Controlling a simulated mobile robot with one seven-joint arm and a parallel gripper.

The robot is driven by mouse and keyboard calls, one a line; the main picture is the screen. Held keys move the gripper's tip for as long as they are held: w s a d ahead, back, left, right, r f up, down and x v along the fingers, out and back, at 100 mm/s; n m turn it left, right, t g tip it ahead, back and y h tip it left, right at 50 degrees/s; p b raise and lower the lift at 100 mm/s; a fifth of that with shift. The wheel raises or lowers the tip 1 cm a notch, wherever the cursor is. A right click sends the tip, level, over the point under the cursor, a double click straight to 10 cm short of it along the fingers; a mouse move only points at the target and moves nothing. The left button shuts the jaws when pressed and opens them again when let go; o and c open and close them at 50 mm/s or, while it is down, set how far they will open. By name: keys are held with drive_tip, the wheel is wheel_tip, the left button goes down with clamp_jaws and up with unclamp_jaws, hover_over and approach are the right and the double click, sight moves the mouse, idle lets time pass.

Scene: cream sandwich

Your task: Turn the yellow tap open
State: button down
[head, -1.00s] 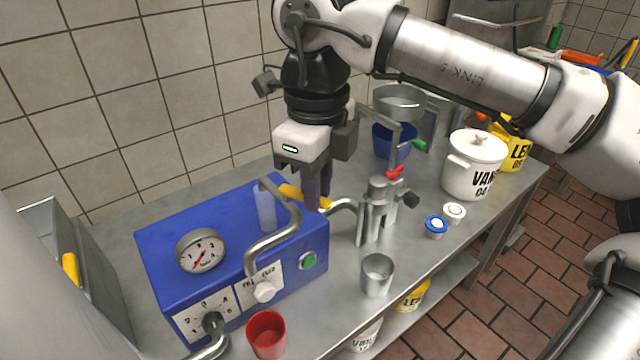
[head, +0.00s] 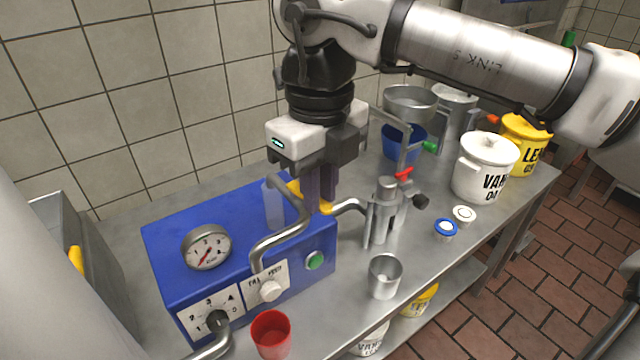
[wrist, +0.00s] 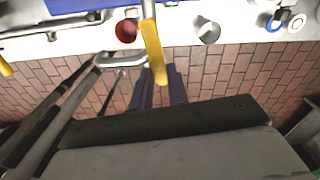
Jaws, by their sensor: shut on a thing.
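The yellow tap (head: 294,189) is a flat lever above the right end of the blue machine (head: 170,250), near the bent steel pipes. My gripper (head: 319,198) points down over it, its dark fingers shut on the lever. One yellow end shows left of the fingers and the other just below them; the middle is hidden. In the wrist view the yellow lever (wrist: 153,50) runs lengthwise into the gap between my two fingers (wrist: 158,80). The tap's pivot is not clearly visible.
A steel filler with a red lever (head: 385,215) stands right of my gripper. A steel cup (head: 385,277) and a red cup (head: 270,335) stand near the front edge. A white pot (head: 485,170), a yellow bucket (head: 522,150) and a blue bowl (head: 400,145) are farther right.

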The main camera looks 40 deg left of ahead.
drive_tip(key=c, duration=1.4)
unclamp_jaws()
drive_tip(key=shift+o, duration=0.2)
wheel_tip(320, 180, up, 14)
drive_tip(key=p, duration=0.2)
drive_tip(key=shift+s+f, duration=0.1)
drive_tip(key=shift+f, duration=0.05)
